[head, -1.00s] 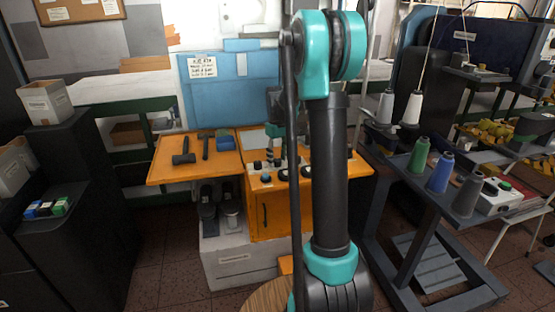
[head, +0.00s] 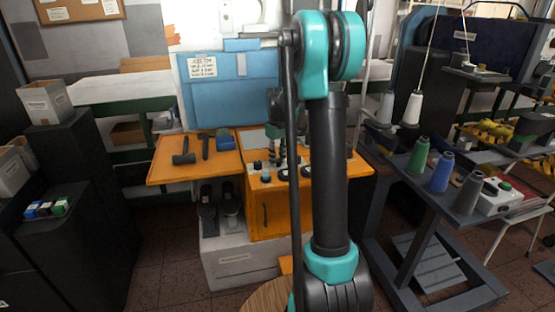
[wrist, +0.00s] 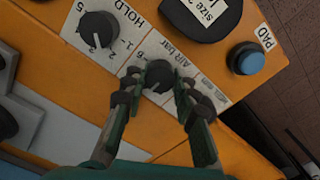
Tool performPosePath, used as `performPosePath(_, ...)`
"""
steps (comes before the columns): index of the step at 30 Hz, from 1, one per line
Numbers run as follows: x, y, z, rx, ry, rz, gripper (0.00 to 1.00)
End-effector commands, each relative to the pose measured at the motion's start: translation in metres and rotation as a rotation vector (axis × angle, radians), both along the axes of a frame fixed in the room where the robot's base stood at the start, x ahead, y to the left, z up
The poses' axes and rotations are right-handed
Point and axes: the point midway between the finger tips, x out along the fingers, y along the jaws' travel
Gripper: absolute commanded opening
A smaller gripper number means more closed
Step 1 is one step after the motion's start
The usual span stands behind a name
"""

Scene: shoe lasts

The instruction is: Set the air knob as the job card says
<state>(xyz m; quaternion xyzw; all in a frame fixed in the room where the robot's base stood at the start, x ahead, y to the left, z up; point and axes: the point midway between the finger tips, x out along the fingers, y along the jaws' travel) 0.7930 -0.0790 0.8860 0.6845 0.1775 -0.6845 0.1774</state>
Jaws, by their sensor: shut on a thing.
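The air knob (wrist: 158,72) is a dark round knob on a white plate marked "AIR BAR" in the wrist view. My gripper (wrist: 158,84) is shut on the knob, one finger on each side. The fingers hide part of the scale, and I cannot read the knob's setting. The job card (head: 202,66) is a white sheet with several lines on the blue panel in the head view, too small to read. The orange console (head: 264,216) carries the knobs. In the head view my arm hides part of the console top.
The HOLD knob (wrist: 98,29) with its numbered scale lies just up and left of the air knob. A blue PAD button (wrist: 245,58) and a dark part with a white label (wrist: 206,10) are close on the right. A hammer (head: 184,158) lies on the orange side shelf.

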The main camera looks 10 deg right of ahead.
Motion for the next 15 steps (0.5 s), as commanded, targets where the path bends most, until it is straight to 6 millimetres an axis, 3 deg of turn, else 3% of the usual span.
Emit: performPosePath(15, 0.0001, -0.0002, 0.0002, 0.000, 0.000, -0.328, 0.00)
